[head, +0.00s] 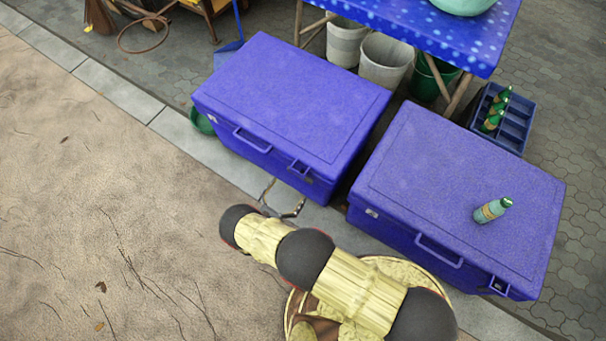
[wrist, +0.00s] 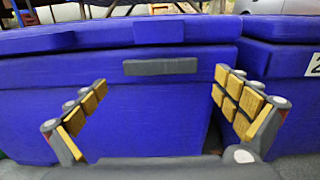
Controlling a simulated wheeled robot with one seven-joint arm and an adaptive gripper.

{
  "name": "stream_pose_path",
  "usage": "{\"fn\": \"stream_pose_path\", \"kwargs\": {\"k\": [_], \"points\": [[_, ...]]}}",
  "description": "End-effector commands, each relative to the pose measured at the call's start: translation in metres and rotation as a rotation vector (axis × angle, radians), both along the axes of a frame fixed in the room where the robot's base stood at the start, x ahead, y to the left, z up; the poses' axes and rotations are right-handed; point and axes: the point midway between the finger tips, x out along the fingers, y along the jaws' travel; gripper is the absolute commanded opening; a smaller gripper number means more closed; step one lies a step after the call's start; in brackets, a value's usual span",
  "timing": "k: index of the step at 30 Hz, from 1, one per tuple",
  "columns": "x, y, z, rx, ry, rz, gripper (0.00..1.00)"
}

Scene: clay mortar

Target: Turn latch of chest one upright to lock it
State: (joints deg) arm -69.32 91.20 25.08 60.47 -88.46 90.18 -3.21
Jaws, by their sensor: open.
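Two closed blue chests stand side by side, the left chest (head: 290,100) and the right chest (head: 465,190). I cannot read which is chest one. My gripper (head: 285,194) is in front of the left chest, near the right part of its front. In the wrist view my gripper (wrist: 160,106) is open and empty, its yellow-padded fingers spread wide. Between and above the fingers, the grey latch (wrist: 160,67) lies horizontal on the chest front, below a blue catch (wrist: 158,32) at the lid. The latch also shows in the head view (head: 300,168), small. No finger visibly touches it.
A bottle (head: 492,209) lies on the right chest's lid. Behind are a blue-clothed table (head: 420,25), buckets (head: 385,60) and a bottle crate (head: 512,120). The left chest's handle (head: 252,140) is left of the latch. Open ground (head: 90,200) lies left.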

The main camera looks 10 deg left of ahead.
Motion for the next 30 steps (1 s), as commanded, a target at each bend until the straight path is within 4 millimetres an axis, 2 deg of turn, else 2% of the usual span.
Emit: {"fn": "stream_pose_path", "kwargs": {"k": [9, 15, 26, 30], "points": [[0.042, -0.019, -0.002, -0.001, 0.001, -0.007, 1.00], [0.063, -0.027, -0.001, 0.000, 0.001, -0.007, 1.00], [0.069, -0.029, 0.000, -0.001, 0.001, -0.004, 1.00], [0.069, -0.029, 0.000, -0.001, 0.001, -0.004, 0.93]]}}
